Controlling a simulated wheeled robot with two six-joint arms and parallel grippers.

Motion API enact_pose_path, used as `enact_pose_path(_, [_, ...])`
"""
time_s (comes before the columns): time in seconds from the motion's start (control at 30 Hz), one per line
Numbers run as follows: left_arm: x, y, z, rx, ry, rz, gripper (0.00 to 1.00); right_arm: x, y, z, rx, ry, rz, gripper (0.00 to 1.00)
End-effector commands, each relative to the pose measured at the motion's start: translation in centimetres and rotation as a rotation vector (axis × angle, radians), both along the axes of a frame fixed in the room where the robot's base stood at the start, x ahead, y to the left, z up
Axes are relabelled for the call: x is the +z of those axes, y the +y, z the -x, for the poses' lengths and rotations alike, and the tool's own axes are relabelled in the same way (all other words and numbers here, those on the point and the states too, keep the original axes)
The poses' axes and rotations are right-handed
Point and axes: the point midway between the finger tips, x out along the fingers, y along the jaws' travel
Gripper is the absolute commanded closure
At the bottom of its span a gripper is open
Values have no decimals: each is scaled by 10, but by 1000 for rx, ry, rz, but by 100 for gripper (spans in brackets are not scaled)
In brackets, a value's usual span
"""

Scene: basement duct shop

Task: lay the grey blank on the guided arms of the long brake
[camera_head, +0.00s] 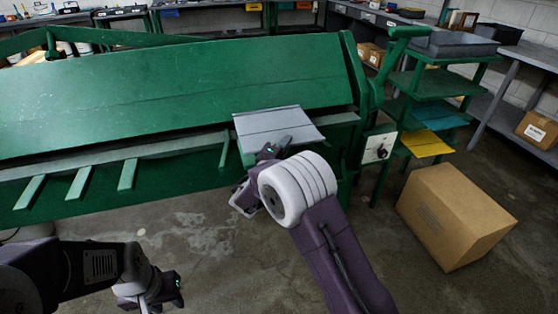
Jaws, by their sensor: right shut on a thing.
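The grey blank (275,121) is a flat rectangular sheet at the right part of the long green brake (170,85). My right gripper (277,146) is shut on the blank's near edge, its fingers partly hidden by my own wrist. The blank overlaps the brake's front ledge; I cannot tell whether it touches it. Several pale green guided arms stick out from the brake's front, three of them (78,183) at the left and one (225,150) just left of the blank. My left gripper (155,298) is low at the bottom left, away from the blank, its fingers unclear.
A cardboard box (455,215) stands on the floor at the right. The concrete floor (200,225) before the brake is clear.

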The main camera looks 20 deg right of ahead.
Motion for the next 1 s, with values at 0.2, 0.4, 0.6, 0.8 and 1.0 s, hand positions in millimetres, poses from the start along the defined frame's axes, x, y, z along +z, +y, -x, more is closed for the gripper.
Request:
enact_pose_path(0.2, [-3, 0, 0, 0, 0, 0, 64, -13, 20, 11, -1, -3, 0, 100])
enact_pose_path(0.4, [-7, 0, 0, 0, 0, 0, 64, -28, 20, 11, -1, 1, 1, 100])
enact_pose_path(0.6, [-12, 0, 0, 0, 0, 0, 64, -55, 20, 11, -1, -2, 0, 100])
enact_pose_path(0.8, [-12, 0, 0, 0, 0, 0, 64, -54, 20, 11, -1, -3, 0, 100])
enact_pose_path(1.0, [-19, 0, 0, 0, 0, 0, 64, -60, 20, 11, -1, -2, -1, 100])
